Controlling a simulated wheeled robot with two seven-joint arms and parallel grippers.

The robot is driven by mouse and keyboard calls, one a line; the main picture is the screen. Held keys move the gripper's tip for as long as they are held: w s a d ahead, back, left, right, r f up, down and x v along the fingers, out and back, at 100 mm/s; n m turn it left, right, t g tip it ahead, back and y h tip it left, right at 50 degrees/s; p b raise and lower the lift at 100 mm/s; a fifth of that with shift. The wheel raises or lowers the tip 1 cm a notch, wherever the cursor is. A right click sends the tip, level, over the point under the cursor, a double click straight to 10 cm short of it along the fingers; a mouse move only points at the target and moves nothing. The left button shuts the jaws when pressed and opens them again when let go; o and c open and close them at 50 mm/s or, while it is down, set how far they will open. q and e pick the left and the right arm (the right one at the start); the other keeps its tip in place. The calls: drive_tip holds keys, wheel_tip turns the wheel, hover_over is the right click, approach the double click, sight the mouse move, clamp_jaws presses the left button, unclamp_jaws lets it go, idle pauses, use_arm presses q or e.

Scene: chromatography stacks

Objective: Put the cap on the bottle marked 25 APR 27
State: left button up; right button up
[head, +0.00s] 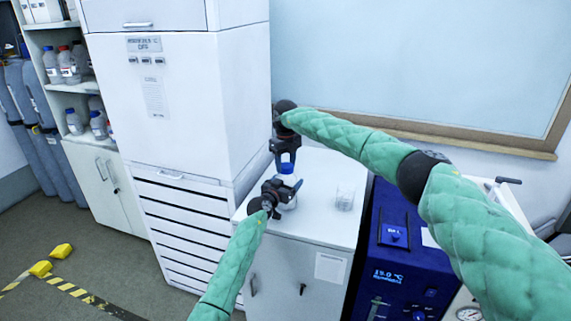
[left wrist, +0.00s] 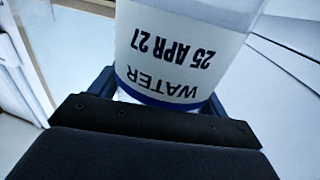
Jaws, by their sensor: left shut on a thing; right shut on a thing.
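The bottle (head: 290,200) stands at the white cabinet top in the head view, with my left gripper (head: 284,190) shut around its body. In the left wrist view, the bottle (left wrist: 185,45) fills the space between the fingers, and its white label reads WATER 25 APR 27 upside down. My right gripper (head: 285,152) comes in from above, shut on a blue cap (head: 287,168) directly over the bottle's neck. The grippers partly hide the neck, so I cannot tell whether the cap is seated or just above it.
A clear beaker (head: 345,197) stands to the right on the cabinet top (head: 322,220). A blue instrument (head: 395,250) is to the right of the cabinet. A tall white unit (head: 180,90) rises at left. Shelves with several bottles (head: 68,65) are further left.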

drive_tip(key=m, duration=0.4)
drive_tip(key=shift+w+r, duration=0.1)
drive_tip(key=m, duration=0.4)
drive_tip(key=shift+d+m, duration=0.15)
drive_tip(key=shift+m, duration=0.15)
drive_tip(key=m, duration=0.4)
drive_tip(key=shift+d, duration=0.1)
drive_tip(key=m, duration=0.5)
drive_tip(key=shift+m, duration=0.3)
drive_tip(key=m, duration=0.4)
drive_tip(key=shift+d, duration=0.1)
drive_tip(key=m, duration=0.8)
drive_tip(key=shift+s, duration=0.2)
drive_tip(key=shift+s+a+m, duration=0.1)
drive_tip(key=shift+a+m, duration=0.2)
drive_tip(key=shift+m, duration=0.4)
drive_tip(key=shift+s+a+m, duration=0.1)
drive_tip(key=shift+a+m, duration=0.2)
drive_tip(key=shift+m, duration=0.4)
drive_tip(key=shift+d+m, duration=0.1)
drive_tip(key=shift+m, duration=0.4)
drive_tip(key=shift+d+m, duration=0.25)
drive_tip(key=shift+m, duration=0.15)
drive_tip(key=o, duration=0.9)
drive_tip(key=shift+d, duration=0.15)
